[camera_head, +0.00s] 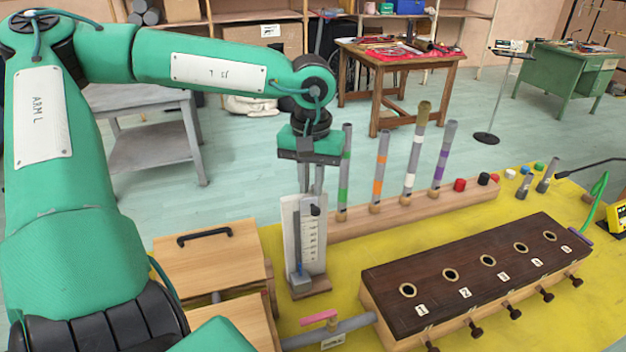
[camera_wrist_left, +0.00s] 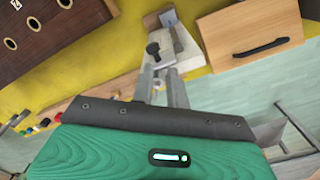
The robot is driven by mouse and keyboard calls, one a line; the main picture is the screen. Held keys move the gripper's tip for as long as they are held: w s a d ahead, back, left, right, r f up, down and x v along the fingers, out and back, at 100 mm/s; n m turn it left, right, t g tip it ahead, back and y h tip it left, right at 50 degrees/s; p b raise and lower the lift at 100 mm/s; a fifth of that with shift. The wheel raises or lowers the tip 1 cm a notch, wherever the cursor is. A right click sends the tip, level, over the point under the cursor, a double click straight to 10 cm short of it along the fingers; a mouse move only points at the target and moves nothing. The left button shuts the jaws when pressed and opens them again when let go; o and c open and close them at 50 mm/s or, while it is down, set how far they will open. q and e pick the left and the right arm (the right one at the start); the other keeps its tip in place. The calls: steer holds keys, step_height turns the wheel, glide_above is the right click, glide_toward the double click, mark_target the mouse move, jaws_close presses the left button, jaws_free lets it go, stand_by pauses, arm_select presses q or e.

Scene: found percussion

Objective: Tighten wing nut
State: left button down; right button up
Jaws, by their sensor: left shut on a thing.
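The wing nut (camera_head: 315,210) is a small dark knob at the upper right of an upright white scale board (camera_head: 311,248) with black marks. The board stands on a small wooden base on the yellow table top. My left gripper (camera_head: 311,200) points down at the board's top, its two grey fingers shut on the wing nut. In the left wrist view the dark wing nut (camera_wrist_left: 153,49) shows at the fingertips (camera_wrist_left: 159,66); the exact contact is partly hidden. My right gripper is not in view.
A dark-topped wooden box (camera_head: 475,265) with several numbered holes and pegs stands to the right. Behind the board, a wooden rail (camera_head: 395,214) holds several upright banded tubes. A wooden box with a black handle (camera_head: 204,237) is close on the left. A pink-handled grey pipe (camera_head: 345,327) lies in front.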

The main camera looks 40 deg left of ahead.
arm_select(q)
steer(key=shift+a+r+m, duration=0.1)
steer(key=shift+a+m, duration=0.05)
steer(key=shift+m, duration=0.65)
steer(key=shift+a+m, duration=0.15)
steer(key=shift+m, duration=0.85)
steer(key=shift+a+m, duration=0.15)
steer(key=shift+m, duration=0.85)
steer(key=shift+a+m+p, duration=0.1)
steer(key=shift+m+p, duration=0.2)
steer(key=shift+m, duration=0.4)
steer(key=c, duration=1.7)
jaws_free()
steer(key=o, duration=0.4)
steer(key=shift+s, duration=0.1)
